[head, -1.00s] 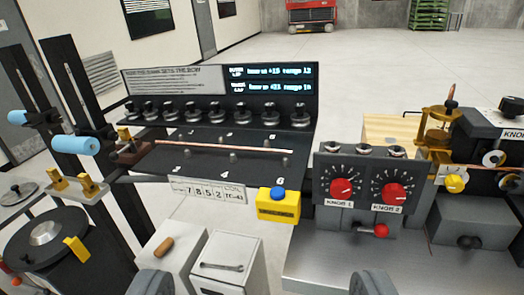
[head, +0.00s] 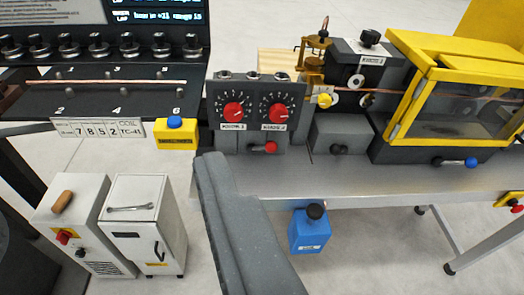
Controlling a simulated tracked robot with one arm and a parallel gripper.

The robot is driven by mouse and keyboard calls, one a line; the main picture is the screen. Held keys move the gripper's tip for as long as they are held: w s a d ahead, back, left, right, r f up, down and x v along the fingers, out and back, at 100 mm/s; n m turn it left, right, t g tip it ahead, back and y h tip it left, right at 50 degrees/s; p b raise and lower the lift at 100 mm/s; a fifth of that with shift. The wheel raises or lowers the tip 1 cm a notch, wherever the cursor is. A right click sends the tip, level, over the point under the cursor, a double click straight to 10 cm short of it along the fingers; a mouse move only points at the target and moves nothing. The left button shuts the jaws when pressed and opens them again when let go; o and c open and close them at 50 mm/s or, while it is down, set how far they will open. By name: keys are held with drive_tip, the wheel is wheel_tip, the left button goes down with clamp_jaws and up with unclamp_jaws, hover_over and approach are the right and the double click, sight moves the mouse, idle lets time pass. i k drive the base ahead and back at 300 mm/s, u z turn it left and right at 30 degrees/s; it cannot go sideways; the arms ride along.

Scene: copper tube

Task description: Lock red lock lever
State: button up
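A small red-tipped lever (head: 265,148) sits on the front of the grey knob panel (head: 252,92), below two red knobs, pointing right. Another red-ended handle (head: 515,207) shows at the right edge on a yellow part, partly cut off. I cannot tell from labels which one is the lock lever. My gripper (head: 212,165) shows as one long grey shape rising from the bottom centre, its tip just below and left of the knob panel. Its two fingers cannot be told apart. No held object is visible.
A yellow-framed clear guard (head: 458,98) with a blue-ended lever (head: 457,162) stands at the right. White cabinets (head: 143,220) stand lower left. The bench front is clear.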

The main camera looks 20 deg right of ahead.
sight(271, 146)
drive_tip(key=k, duration=1.35)
drive_tip(key=z, duration=0.2)
drive_tip(key=i, duration=1.75)
drive_tip(key=u, duration=0.7)
